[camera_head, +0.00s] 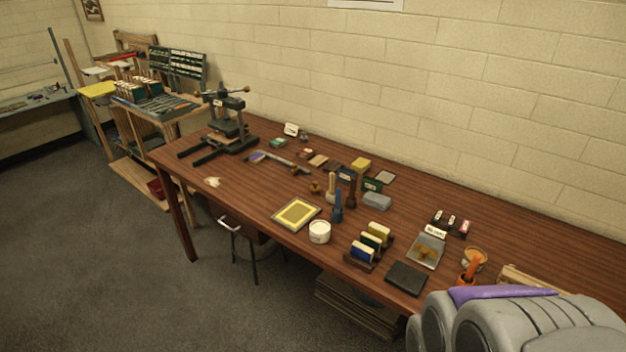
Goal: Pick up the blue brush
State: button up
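The blue brush (337,207) stands upright on the brown wooden table (240,185), near the middle of its front half. It is dark blue, with a narrow upper part and a wider lower part. A pale tan upright brush-like tool (331,188) stands just behind it to the left, and a dark brown one (351,192) just behind it to the right. A white round tub (319,232) stands in front of it to the left. My gripper is not in view.
A yellow framed tray (297,213) lies left of the tub. A rack of colored blocks (368,245) and a black slab (407,278) are to the right. A dark press (228,130) stands at the far left. The table's left front is mostly clear.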

aim_at(338, 209)
jog(key=i+j+z, duration=0.55)
jog(key=j+z, duration=0.15)
jog(key=j, duration=0.2)
jog(key=i+j+z, duration=0.2)
jog(key=j, duration=0.15)
jog(key=j+z, duration=0.25)
jog(key=j, duration=0.15)
